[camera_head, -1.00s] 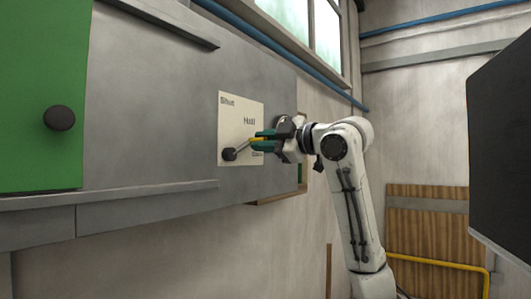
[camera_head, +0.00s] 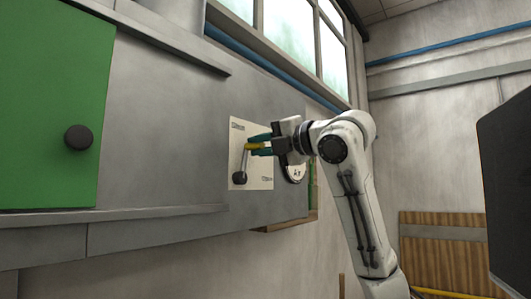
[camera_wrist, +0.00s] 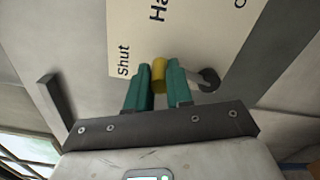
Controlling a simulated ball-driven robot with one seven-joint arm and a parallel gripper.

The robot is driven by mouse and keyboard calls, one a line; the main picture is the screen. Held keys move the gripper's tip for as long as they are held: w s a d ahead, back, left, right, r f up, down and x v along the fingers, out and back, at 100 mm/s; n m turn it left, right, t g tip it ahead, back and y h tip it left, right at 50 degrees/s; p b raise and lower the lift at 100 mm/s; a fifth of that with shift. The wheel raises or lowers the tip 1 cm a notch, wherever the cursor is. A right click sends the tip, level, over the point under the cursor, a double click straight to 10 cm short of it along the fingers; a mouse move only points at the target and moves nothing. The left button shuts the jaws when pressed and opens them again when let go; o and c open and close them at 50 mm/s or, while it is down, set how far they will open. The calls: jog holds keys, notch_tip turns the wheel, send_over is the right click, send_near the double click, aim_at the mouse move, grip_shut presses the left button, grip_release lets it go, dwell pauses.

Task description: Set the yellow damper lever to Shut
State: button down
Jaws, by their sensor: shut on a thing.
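The damper lever has a dark round pivot (camera_head: 240,179), a thin grey arm and a yellow handle (camera_head: 251,147). It points steeply up, tilted slightly right, on a cream label plate (camera_head: 262,178). "Shut" is at the plate's top left; the lower right label is partly readable, and the middle label is hidden behind my gripper in the head view. My gripper (camera_head: 257,145), with green fingers, is shut on the yellow handle. In the wrist view the yellow handle (camera_wrist: 159,75) sits between the fingers, beside "Shut", with the pivot (camera_wrist: 208,80) to the right.
The plate is on a grey metal duct (camera_head: 170,120). A green panel (camera_head: 50,110) with a black knob (camera_head: 78,137) is at the left. A round gauge (camera_head: 296,171) is partly behind my gripper. A dark panel (camera_head: 510,180) stands at the right edge.

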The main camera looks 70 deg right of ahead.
jog(key=shift+w+a+n, duration=0.25)
jog(key=shift+a+n, duration=0.55)
jog(key=shift+n, duration=0.5)
jog(key=c, duration=1)
grip_release()
jog(key=shift+a, duration=0.1)
jog(key=shift+s, duration=0.1)
jog(key=b+v, duration=0.3)
jog(key=v, duration=0.7)
jog(key=shift+s+a, duration=0.15)
jog(key=shift+s, duration=0.15)
